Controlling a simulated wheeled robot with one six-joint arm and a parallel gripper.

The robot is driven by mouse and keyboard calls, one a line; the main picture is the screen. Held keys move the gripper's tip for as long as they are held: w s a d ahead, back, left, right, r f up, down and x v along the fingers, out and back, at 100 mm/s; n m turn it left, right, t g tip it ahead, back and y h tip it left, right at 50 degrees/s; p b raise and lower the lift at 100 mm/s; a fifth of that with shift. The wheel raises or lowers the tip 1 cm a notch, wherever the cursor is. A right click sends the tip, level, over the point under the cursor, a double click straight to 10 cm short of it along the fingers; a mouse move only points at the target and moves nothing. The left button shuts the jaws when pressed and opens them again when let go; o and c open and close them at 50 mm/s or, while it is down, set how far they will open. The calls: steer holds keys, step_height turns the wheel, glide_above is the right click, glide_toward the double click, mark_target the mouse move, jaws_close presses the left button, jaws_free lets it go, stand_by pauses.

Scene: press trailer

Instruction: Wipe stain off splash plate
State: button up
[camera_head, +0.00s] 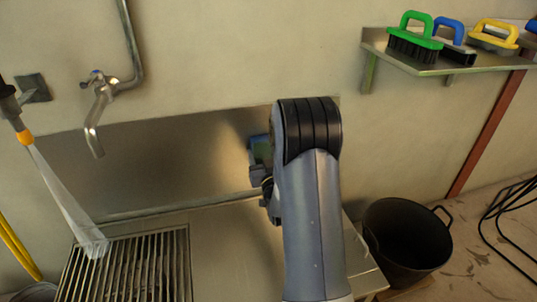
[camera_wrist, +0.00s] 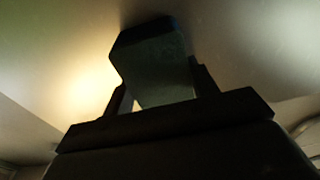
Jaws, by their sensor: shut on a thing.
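The splash plate (camera_head: 165,160) is a brushed metal panel on the wall behind the sink counter. My gripper (camera_head: 260,172) is in front of its right part, partly hidden by my arm. It is shut on a dark green-blue block (camera_head: 258,148), perhaps a sponge or scrubber. In the wrist view the block (camera_wrist: 155,65) sits between the two fingers, close to the plate surface (camera_wrist: 70,55); I cannot tell whether it touches. I make out no clear stain; the plate behind the block and arm is hidden.
A tap (camera_head: 97,115) sticks out at the left, beside a spray nozzle with a water jet (camera_head: 65,200) falling onto the drain grate (camera_head: 130,270). A shelf (camera_head: 435,68) with green, blue and yellow brushes is upper right. A black bucket (camera_head: 405,240) stands right of the counter.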

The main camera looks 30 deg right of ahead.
steer(key=shift+w+a+r+p, duration=0.25)
steer(key=shift+a+r, duration=0.3)
steer(key=shift+a, duration=0.3)
steer(key=shift+w+a+r+p, duration=0.2)
steer(key=shift+a+r, duration=0.3)
steer(key=shift+a, duration=0.3)
steer(key=shift+s+d+b, duration=0.2)
steer(key=shift+d+b, duration=0.4)
steer(key=shift+d, duration=0.45)
steer(key=shift+s+d+r, duration=0.1)
steer(key=shift+d, duration=0.7)
steer(key=shift+s+d, duration=0.2)
steer(key=shift+d, duration=0.7)
steer(key=shift+s+d, duration=0.2)
steer(key=shift+d, duration=0.65)
steer(key=shift+s+d, duration=0.15)
steer(key=shift+d, duration=0.7)
steer(key=shift+s+d, duration=0.1)
steer(key=shift+d, duration=0.7)
steer(key=shift+r+v, duration=0.2)
steer(key=shift+v, duration=1.25)
steer(key=shift+r+v, duration=0.15)
steer(key=shift+v, duration=1.35)
